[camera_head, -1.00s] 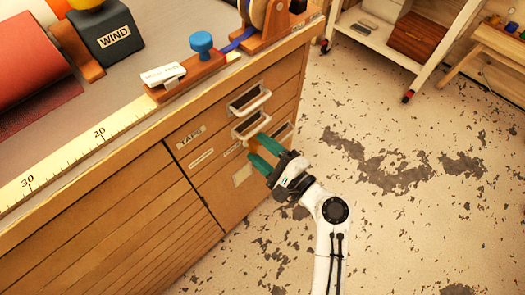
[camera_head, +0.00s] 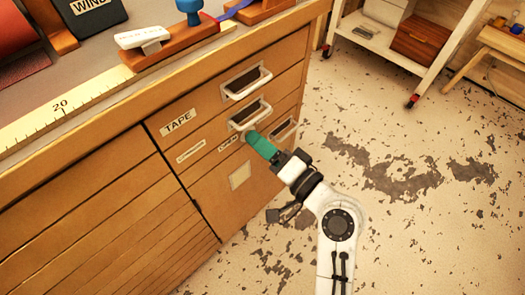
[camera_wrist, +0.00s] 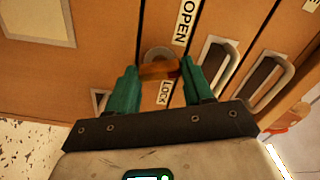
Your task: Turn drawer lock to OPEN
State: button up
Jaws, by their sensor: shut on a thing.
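In the wrist view, the brass-coloured lock turn-piece (camera_wrist: 160,70) lies crosswise between the green fingertips of my gripper (camera_wrist: 159,74). The gripper is shut on it. A round lock plate (camera_wrist: 157,54) shows behind it. An OPEN label (camera_wrist: 185,21) is above and right, and a LOCK label (camera_wrist: 164,92) is just below the turn-piece, between the fingers. In the head view, my gripper (camera_head: 256,141) is against the drawer front, and its fingers hide the lock.
Drawer handles (camera_head: 247,82) project from the cabinet front (camera_head: 217,190) close to the gripper; two also show in the wrist view (camera_wrist: 217,62). The TAPE label (camera_head: 178,121) is to the left. A white shelf cart (camera_head: 380,55) stands across the open floor.

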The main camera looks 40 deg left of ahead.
jog(key=shift+f+n+b, duration=0.2)
jog(key=shift+n+b, duration=1.6)
jog(key=shift+n, duration=0.5)
jog(key=o, duration=1)
jog(key=shift+r, duration=0.15)
jog(key=shift+o, duration=0.2)
jog(key=d+p, duration=0.1)
jog(key=d, duration=0.9)
jog(key=shift+s+d+p, duration=0.35)
jog(key=shift+s+d, duration=0.05)
